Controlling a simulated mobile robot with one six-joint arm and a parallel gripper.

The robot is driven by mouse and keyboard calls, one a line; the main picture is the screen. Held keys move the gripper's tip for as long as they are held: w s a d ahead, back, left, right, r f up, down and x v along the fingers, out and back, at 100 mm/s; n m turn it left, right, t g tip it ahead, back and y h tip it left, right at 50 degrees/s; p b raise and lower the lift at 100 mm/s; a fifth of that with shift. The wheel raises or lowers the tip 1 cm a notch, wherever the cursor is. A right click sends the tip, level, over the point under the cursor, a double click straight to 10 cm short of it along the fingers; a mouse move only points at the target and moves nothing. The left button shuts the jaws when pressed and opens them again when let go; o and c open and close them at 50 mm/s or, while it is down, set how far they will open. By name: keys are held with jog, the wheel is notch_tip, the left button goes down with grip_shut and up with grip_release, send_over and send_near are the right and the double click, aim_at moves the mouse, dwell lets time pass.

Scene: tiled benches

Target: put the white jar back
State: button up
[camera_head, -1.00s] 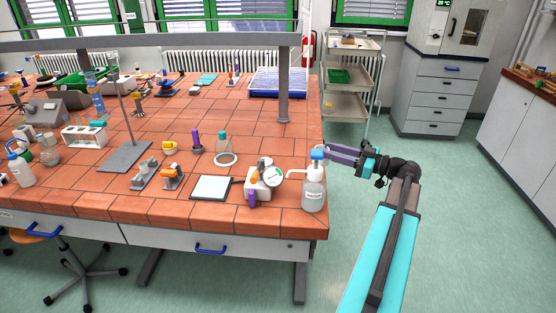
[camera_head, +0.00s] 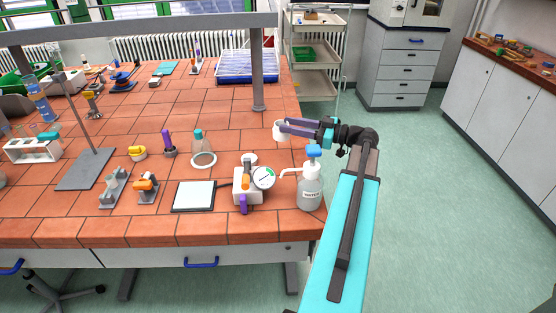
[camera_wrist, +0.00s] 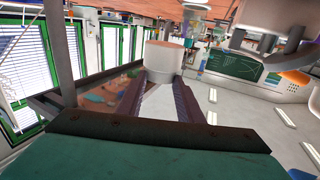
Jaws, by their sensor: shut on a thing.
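My gripper (camera_head: 288,127), with purple fingers, is shut on a white jar (camera_head: 279,132). It holds the jar at its fingertips by the right edge of the tiled bench (camera_head: 232,122), behind the wash bottle. I cannot tell whether the jar touches the bench top. In the wrist view the jar (camera_wrist: 163,58) sits between the two fingers, its pale round end showing; the gripper (camera_wrist: 165,85) hides its lower part.
A wash bottle with a blue cap (camera_head: 311,186) stands at the bench's near right corner, close to my arm. Left of it are a white device with a dial (camera_head: 247,184), a flat plate (camera_head: 194,195) and a flask (camera_head: 198,146). Bare tiles lie behind the flask.

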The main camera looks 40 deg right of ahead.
jog(key=shift+w, duration=0.1)
jog(key=shift+f, duration=0.1)
jog(key=shift+f+p, duration=1)
jog(key=shift+f, duration=2.05)
jog(key=shift+f, duration=0.15)
jog(key=shift+f+p, duration=0.6)
jog(key=shift+f, duration=1.15)
jog(key=shift+f, duration=0.15)
jog(key=o, duration=1.2)
